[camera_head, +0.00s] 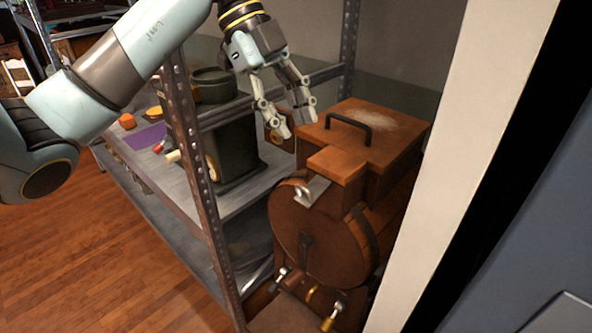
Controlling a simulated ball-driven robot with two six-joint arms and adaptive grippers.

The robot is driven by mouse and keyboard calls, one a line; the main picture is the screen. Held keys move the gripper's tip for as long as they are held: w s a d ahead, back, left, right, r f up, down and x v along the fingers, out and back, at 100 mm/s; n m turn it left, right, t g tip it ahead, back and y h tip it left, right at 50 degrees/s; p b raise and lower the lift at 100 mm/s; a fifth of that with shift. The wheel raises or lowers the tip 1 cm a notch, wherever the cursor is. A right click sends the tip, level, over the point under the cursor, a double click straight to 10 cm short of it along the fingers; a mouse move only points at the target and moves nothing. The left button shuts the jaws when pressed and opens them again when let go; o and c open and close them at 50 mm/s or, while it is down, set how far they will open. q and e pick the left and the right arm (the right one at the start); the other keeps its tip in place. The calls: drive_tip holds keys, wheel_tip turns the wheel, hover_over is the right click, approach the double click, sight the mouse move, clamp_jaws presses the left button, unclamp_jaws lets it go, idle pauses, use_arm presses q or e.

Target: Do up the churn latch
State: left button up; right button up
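The wooden churn (312,250) stands at the right end of the metal shelving. It has a round dark-banded front and a box-like top with a black handle (348,125). A pale metal latch (314,189) lies at the top of the round front, beside the raised wooden block (341,161). I cannot tell whether the latch is fastened. My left gripper (296,128) points down above and slightly left of the latch, apart from it. Its fingers are spread with nothing visible between them. My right gripper is out of view.
A dark green machine (234,150) stands on the grey shelf left of the churn. A metal upright (198,175) rises in front of the shelf. A pale post (475,150) stands close on the churn's right. Wooden floor lies open at lower left.

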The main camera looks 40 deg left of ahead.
use_arm(q)
drive_tip(key=a+y, duration=0.1)
drive_tip(key=a, duration=0.1)
drive_tip(key=b, duration=0.2)
approach(312, 185)
drive_tip(key=shift+n+g, duration=0.3)
drive_tip(key=shift+n, duration=0.1)
drive_tip(key=shift+s+d+f, duration=0.45)
drive_tip(key=shift+d+f, duration=0.1)
drive_tip(key=shift+f, duration=0.35)
drive_tip(key=shift+s+d+f, duration=0.4)
drive_tip(key=shift+d+f, duration=0.15)
drive_tip(key=shift+f, duration=0.3)
drive_tip(key=shift+s+d+f, duration=0.45)
drive_tip(key=shift+d+f, duration=0.1)
drive_tip(key=shift+f, duration=0.35)
drive_tip(key=shift+c, duration=0.4)
clamp_jaws()
